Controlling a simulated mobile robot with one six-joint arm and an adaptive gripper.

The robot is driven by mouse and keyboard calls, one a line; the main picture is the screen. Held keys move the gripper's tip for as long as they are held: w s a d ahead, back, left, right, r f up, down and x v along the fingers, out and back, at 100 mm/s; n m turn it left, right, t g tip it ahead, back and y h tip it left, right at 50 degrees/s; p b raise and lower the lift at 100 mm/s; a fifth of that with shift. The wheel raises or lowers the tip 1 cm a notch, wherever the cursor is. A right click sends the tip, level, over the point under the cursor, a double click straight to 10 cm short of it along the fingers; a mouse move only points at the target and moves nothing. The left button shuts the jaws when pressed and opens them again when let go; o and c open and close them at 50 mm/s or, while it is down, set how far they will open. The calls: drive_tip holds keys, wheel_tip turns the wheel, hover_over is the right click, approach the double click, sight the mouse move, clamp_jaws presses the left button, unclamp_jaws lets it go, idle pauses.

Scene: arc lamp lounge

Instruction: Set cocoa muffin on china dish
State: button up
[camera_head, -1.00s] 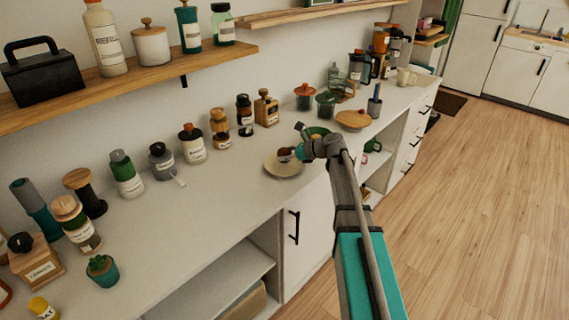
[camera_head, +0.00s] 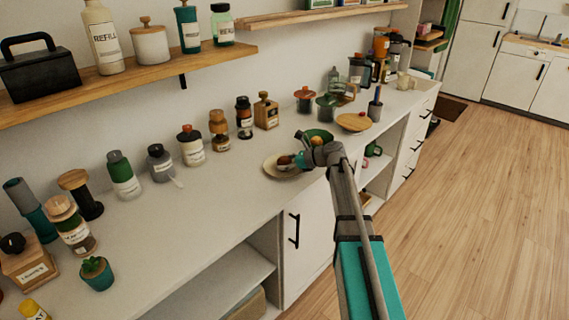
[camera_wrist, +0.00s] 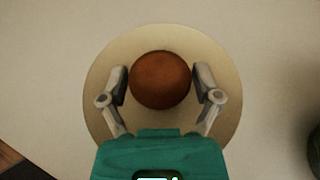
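The cocoa muffin (camera_wrist: 160,80) is round and brown, and from above it appears within the rim of the pale china dish (camera_wrist: 225,110). In the head view the muffin (camera_head: 284,161) shows over the dish (camera_head: 271,171) on the counter. My gripper (camera_wrist: 160,84) is right above the dish, with one finger on each side of the muffin. The fingers look open, with a thin gap on both sides. The muffin's underside is hidden, so its contact with the dish cannot be seen. In the head view my gripper (camera_head: 293,160) is small and partly hides the dish's right side.
A green bowl (camera_head: 318,136) stands close behind my gripper. Several jars, such as a dark-lidded one (camera_head: 191,147), line the wall. The counter front left of the dish is clear.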

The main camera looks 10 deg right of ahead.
drive_tip(key=shift+o, duration=0.4)
drive_tip(key=shift+r, duration=0.15)
drive_tip(key=shift+r, duration=0.1)
drive_tip(key=p+v, duration=0.5)
drive_tip(key=v, duration=0.7)
